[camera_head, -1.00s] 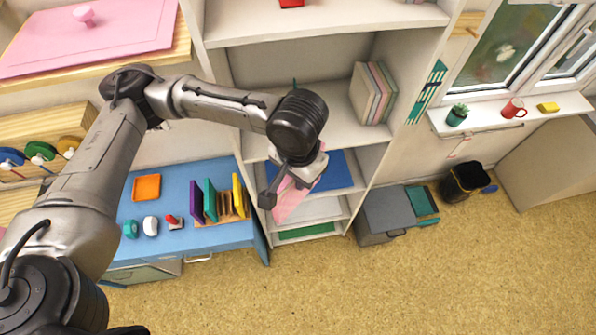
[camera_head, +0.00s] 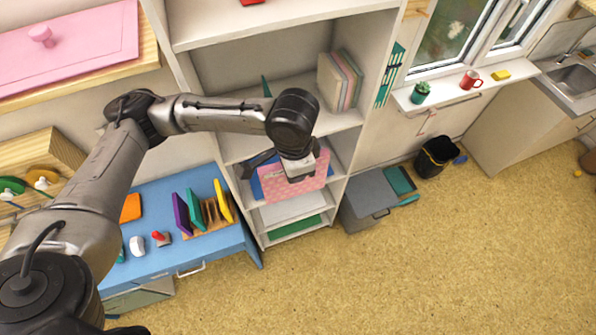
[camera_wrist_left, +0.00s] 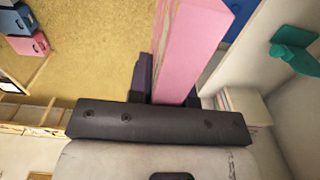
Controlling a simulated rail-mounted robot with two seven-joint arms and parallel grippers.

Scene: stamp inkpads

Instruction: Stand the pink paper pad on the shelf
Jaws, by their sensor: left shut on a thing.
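The pink paper pad (camera_head: 312,184) is held by my left gripper (camera_head: 298,174) in front of the shelf unit in the head view. In the left wrist view the pad (camera_wrist_left: 195,45) stands out from between the fingers of the left gripper (camera_wrist_left: 165,95). The white shelf unit (camera_head: 342,125) has several levels. One level holds a row of upright pads (camera_head: 341,80) at its right, with free room to their left. A teal piece (camera_head: 266,86) stands at that level's left part. My right gripper does not show.
A blue sheet or pad (camera_head: 256,186) lies on a lower level behind the pink pad. A blue desk (camera_head: 215,247) with a rack of coloured pads stands at left. A grey box (camera_head: 366,200) stands on the floor right of the shelf.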

